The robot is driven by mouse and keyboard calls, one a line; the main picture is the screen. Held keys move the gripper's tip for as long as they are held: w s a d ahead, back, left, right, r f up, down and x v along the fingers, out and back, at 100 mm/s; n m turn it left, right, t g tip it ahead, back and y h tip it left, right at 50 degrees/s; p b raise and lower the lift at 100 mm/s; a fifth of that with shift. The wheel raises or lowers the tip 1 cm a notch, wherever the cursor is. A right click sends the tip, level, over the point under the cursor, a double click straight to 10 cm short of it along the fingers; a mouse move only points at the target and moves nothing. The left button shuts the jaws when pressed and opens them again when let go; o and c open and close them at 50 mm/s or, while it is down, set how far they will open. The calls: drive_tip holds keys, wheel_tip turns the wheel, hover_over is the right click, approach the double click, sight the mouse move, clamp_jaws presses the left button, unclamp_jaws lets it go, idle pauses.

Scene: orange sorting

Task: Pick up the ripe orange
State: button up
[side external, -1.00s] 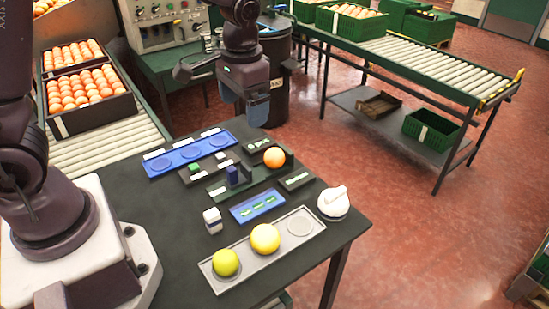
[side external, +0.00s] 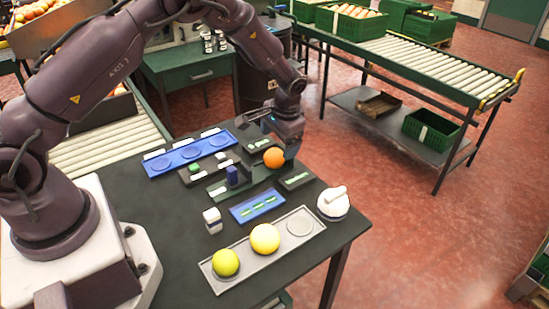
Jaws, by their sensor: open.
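The ripe orange (side external: 274,158) sits on a dark green holder (side external: 262,174) toward the back right of the dark table. My gripper (side external: 282,148) is down at the orange, just behind and above it. It is open, with a finger showing to the right of the orange; the other finger is mostly hidden, and I cannot tell whether either touches the fruit. A yellow-green fruit (side external: 226,263) and a yellow fruit (side external: 265,239) rest in two hollows of the grey tray (side external: 285,251). The tray's far right hollow is empty.
A blue tray (side external: 180,156) with round hollows lies at the back left. A small dark blue block (side external: 232,175) stands left of the orange. A white cube (side external: 212,220) and a white rounded device (side external: 333,203) stand nearer the front.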

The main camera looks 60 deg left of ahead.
sight(277, 151)
drive_tip(key=x, duration=0.5)
drive_tip(key=shift+s+f, duration=0.1)
drive_tip(key=shift+f, duration=0.3)
drive_tip(key=c, duration=1.1)
drive_tip(key=shift+r, duration=0.2)
